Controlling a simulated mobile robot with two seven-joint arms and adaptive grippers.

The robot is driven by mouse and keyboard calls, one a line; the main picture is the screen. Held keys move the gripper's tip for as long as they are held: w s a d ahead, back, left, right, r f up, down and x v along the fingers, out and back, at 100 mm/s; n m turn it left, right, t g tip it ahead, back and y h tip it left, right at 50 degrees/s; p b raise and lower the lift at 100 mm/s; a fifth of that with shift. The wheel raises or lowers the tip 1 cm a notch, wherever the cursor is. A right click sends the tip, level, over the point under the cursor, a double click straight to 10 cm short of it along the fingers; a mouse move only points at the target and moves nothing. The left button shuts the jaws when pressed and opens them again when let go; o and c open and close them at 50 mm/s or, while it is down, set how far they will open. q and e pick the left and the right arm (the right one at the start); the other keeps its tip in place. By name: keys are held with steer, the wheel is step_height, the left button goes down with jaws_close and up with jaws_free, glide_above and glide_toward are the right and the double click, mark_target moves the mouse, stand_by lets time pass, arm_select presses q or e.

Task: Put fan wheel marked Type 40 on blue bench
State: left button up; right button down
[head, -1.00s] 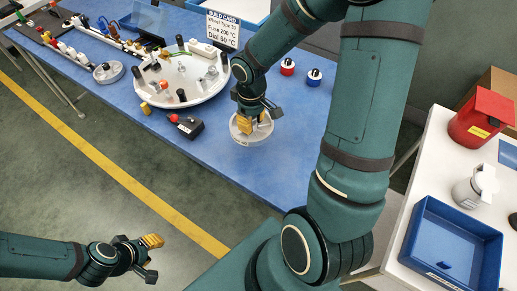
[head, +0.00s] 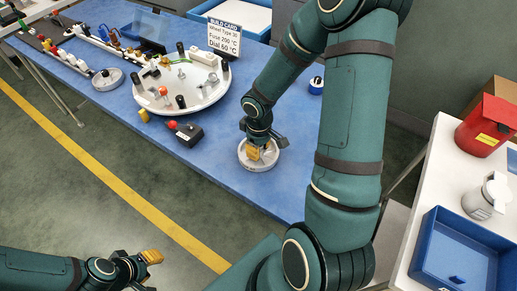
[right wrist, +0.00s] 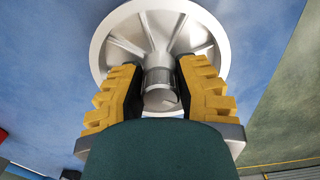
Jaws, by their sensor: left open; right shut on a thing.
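A pale grey spoked fan wheel (head: 262,166) is at the blue bench's (head: 222,152) near right part. My right gripper (head: 257,149) is over it from above, shut on its central hub. In the right wrist view, the wheel (right wrist: 165,28) shows its rim and spokes beyond my two yellow fingers (right wrist: 160,82), which clasp the hub from both sides. I cannot tell whether its underside touches the bench. Its marking is not readable. My left gripper (head: 150,261) is open and empty over the floor at lower left. Another grey wheel (head: 107,79) lies at the bench's left.
A round white turntable (head: 190,85) with posts and small parts stands left of my right gripper. A build card (head: 222,38) stands behind it. A black box with a red knob (head: 187,133) is near the front edge. A blue tray (head: 440,232) is on the right table.

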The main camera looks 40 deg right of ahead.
steer(key=shift+r, duration=0.1)
steer(key=c, duration=0.8)
jaws_free()
steer(key=shift+o, duration=0.2)
step_height(320, 180, up, 12)
steer(key=p, duration=0.3)
steer(key=shift+p, duration=0.35)
